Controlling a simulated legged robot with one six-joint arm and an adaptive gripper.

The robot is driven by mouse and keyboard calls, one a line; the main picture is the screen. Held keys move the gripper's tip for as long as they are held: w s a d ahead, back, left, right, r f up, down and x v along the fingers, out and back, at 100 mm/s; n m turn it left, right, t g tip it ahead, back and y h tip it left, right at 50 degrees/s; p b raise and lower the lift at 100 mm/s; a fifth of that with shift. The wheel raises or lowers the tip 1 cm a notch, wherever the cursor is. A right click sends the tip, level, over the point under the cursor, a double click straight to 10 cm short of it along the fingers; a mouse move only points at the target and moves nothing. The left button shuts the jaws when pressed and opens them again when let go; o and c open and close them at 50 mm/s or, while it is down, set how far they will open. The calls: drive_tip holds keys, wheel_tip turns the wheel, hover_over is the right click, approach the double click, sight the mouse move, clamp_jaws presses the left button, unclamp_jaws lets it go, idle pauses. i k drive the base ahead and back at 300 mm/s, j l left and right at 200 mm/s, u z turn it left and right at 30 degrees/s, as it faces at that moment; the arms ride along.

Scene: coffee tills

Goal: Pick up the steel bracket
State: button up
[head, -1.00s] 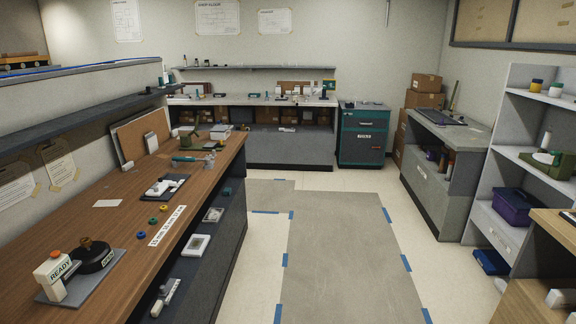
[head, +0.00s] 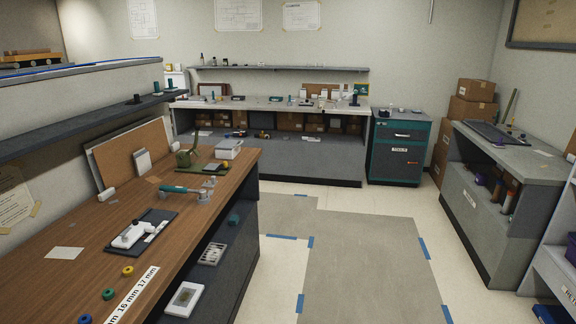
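I cannot make out a steel bracket for certain in the head view. The wooden-topped bench (head: 85,285) on the left bears a white device (head: 130,235) on a dark tray (head: 160,219). Behind it lies a teal-handled tool (head: 180,189) with a grey metal end. A green device (head: 187,155) and a white box (head: 228,149) stand at the bench's far end. Small parts on the far counter (head: 270,103) are too small to tell apart. My gripper is not in view.
Blue-taped grey floor mats (head: 375,255) lie in the open aisle. A teal drawer cabinet (head: 398,150) and stacked cartons (head: 470,100) stand at the back. A grey counter (head: 500,205) bounds the right. Coloured rings (head: 108,294) lie on the near bench.

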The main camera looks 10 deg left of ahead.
sight(211, 184)
drive_tip(key=i+u, duration=0.2)
drive_tip(key=i, duration=0.5)
drive_tip(key=i+l+u, duration=0.15)
drive_tip(key=i, duration=0.6)
drive_tip(key=i+u, duration=0.25)
drive_tip(key=i, duration=0.35)
drive_tip(key=i+l+u, duration=0.25)
drive_tip(key=i, duration=0.35)
drive_tip(key=i+u, duration=0.3)
drive_tip(key=u, duration=0.2)
drive_tip(key=i+u, duration=0.35)
drive_tip(key=u, duration=0.15)
drive_tip(key=i+l+u, duration=0.2)
drive_tip(key=u, duration=0.3)
drive_tip(key=i, duration=0.05)
